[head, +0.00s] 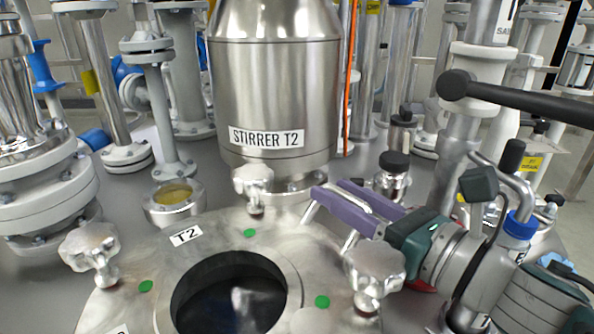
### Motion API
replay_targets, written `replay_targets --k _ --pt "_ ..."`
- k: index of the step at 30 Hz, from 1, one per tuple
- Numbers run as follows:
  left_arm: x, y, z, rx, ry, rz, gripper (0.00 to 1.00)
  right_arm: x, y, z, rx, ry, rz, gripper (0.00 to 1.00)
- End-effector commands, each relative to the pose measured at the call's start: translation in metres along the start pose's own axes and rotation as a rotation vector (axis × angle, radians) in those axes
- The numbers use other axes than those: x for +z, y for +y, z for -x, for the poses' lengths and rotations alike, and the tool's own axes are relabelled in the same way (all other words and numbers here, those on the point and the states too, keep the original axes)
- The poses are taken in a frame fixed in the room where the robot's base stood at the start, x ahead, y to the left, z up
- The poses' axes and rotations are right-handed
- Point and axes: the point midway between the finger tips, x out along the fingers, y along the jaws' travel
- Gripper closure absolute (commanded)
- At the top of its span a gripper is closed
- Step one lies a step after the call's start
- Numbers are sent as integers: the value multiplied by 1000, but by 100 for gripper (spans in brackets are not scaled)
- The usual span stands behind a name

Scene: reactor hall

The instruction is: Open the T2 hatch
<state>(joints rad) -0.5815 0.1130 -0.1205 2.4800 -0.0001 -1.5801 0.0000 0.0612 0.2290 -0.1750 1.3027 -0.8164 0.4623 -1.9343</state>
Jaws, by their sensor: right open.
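The T2 hatch (210,252) is a round metal plate at the bottom centre, with a small "T2" label. A dark round centre (232,300) sits inside a raised ring; I cannot tell whether it is glass or an opening. Three pale star-shaped knobs stand around the plate: a left knob (90,247), a back knob (253,180) and a right knob (374,268). My right gripper (328,222), with purple fingers, is open and empty above the plate, between the back and right knobs. My left gripper is out of view. The hatch's front edge is cut off.
The tall steel stirrer T2 (275,85) stands right behind the hatch. A small round sight port (173,200) lies to its left. Pipes and flanges crowd both sides. A black bar (510,98) sticks in at the upper right.

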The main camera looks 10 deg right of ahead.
Motion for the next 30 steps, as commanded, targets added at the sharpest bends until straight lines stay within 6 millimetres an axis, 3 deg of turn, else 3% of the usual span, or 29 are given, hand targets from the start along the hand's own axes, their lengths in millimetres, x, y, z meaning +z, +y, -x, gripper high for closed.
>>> replay_targets --k 4,16,30 --pt "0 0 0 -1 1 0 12 0 0 0 0 0 -1 56" --pt "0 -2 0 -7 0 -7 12 0 -1 1 -3 1 0 100" --pt "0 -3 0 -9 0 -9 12 -2 -2 2 -5 5 2 100"
